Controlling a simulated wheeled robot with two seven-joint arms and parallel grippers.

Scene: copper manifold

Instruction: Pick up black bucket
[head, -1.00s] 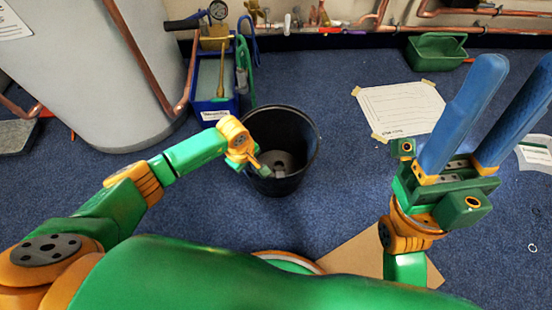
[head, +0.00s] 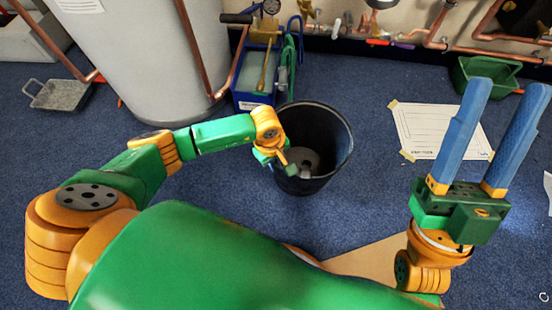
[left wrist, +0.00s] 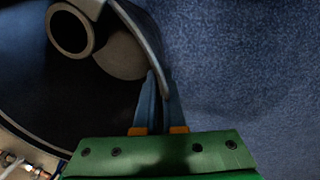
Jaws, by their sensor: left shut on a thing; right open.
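The black bucket (head: 335,160) stands upright on the blue carpet in the middle of the head view, with a grey round object (head: 303,160) inside it. My left gripper (head: 277,155) is at the bucket's left near rim. In the left wrist view, the blue fingers of the left gripper (left wrist: 159,88) are shut on the wall of the black bucket (left wrist: 95,100), one on each side. The bucket's underside is hidden. My right gripper (head: 507,92) is open and empty, its fingers pointing up, well right of the bucket.
A blue tool caddy (head: 252,98) stands just behind the bucket, beside a large grey cylinder (head: 150,60). A paper sheet (head: 435,130) is taped to the floor at right. A green bin (head: 488,76) is at the back right.

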